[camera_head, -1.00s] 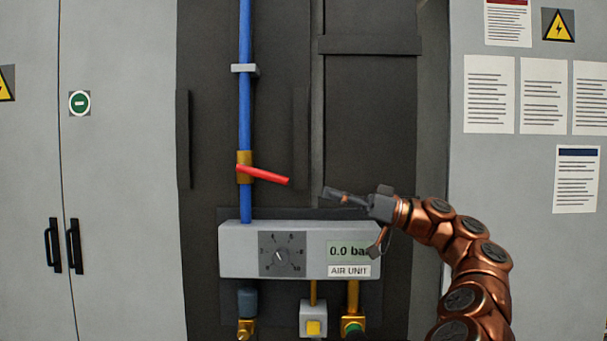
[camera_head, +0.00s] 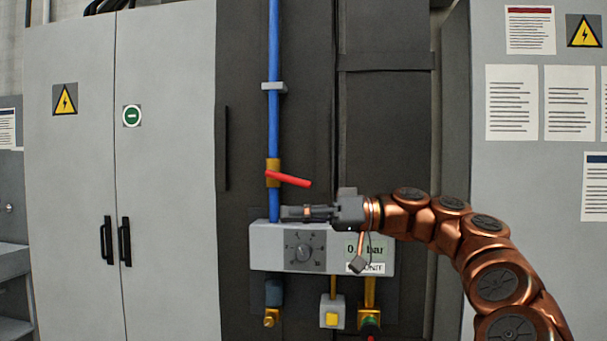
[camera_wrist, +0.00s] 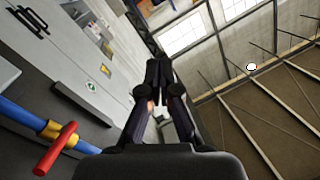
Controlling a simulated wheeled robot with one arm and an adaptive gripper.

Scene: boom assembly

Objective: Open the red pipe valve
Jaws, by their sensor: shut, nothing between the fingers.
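The red valve handle (camera_head: 289,179) sticks out to the right from a brass valve body (camera_head: 273,172) on the vertical blue pipe (camera_head: 274,125). It tilts slightly down to the right. My gripper (camera_head: 284,213) is shut and empty. It points left in the head view, just below the handle and over the top edge of the air unit. In the wrist view the shut fingers (camera_wrist: 158,72) are at the centre. The red handle (camera_wrist: 55,149) and blue pipe (camera_wrist: 22,116) show at the lower left, apart from the fingers.
The grey air unit (camera_head: 263,247) has a dial (camera_head: 304,251) and a display partly hidden by my gripper. A yellow button (camera_head: 332,319) is below. Grey cabinets stand left (camera_head: 165,185) and right (camera_head: 525,180).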

